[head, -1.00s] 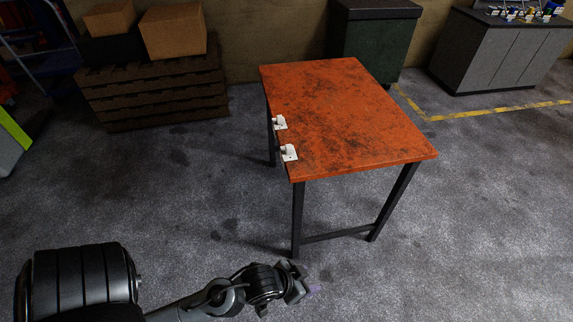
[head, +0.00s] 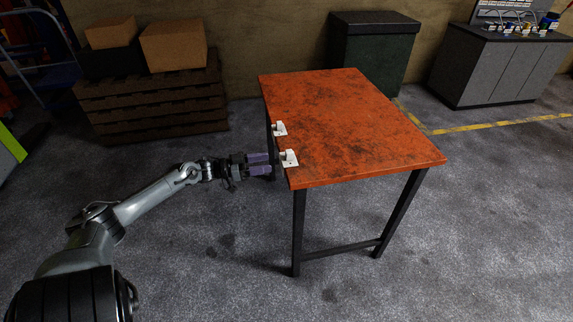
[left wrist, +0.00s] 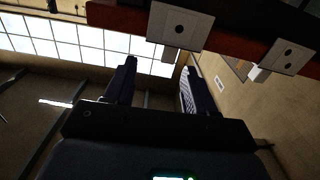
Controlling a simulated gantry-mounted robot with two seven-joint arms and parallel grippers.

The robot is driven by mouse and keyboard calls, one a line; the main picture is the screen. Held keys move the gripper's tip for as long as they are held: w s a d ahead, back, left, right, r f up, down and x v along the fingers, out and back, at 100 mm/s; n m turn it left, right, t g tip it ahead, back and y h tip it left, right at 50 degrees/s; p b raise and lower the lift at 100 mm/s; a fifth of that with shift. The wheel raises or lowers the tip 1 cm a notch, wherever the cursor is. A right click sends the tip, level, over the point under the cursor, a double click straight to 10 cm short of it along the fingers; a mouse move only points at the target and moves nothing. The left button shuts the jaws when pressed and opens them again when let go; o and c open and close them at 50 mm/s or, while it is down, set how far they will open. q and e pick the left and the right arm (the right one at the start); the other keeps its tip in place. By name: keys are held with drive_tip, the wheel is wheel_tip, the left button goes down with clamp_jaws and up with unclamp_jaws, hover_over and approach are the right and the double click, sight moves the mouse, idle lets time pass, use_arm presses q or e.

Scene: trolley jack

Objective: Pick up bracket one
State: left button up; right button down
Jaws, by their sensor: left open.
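Two small white brackets sit at the left edge of the orange table (head: 350,120). The nearer bracket (head: 290,159) is close to the table's front left corner, and the farther bracket (head: 279,129) is a little behind it. I cannot tell which is bracket one. My left gripper (head: 266,164) is open and empty, just left of the nearer bracket and apart from it. In the left wrist view one bracket (left wrist: 180,27) hangs over the dark table edge ahead of the fingers, and the other bracket (left wrist: 285,56) is to the right. My right gripper is not in view.
A pallet stack (head: 150,105) with cardboard boxes (head: 173,45) stands at the back left. A dark green bin (head: 373,55) is behind the table and a grey cabinet (head: 500,70) at the back right. The tabletop is otherwise clear.

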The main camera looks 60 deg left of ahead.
sight(286, 154)
use_arm(q)
drive_tip(key=w, duration=0.1)
drive_tip(key=w+b, duration=0.1)
drive_tip(key=w, duration=0.1)
drive_tip(key=w+r+b, duration=0.1)
drive_tip(key=shift+w+d, duration=0.2)
drive_tip(key=shift+d, duration=0.1)
drive_tip(key=shift+w+d, duration=0.2)
drive_tip(key=shift+w, duration=0.4)
drive_tip(key=shift+w+d+f+b, duration=0.1)
drive_tip(key=shift+w+b, duration=0.5)
drive_tip(key=shift+b, duration=0.05)
drive_tip(key=b+x, duration=0.2)
drive_tip(key=shift+w, duration=0.45)
drive_tip(key=shift+w+d, duration=0.15)
drive_tip(key=shift+w, duration=0.5)
clamp_jaws()
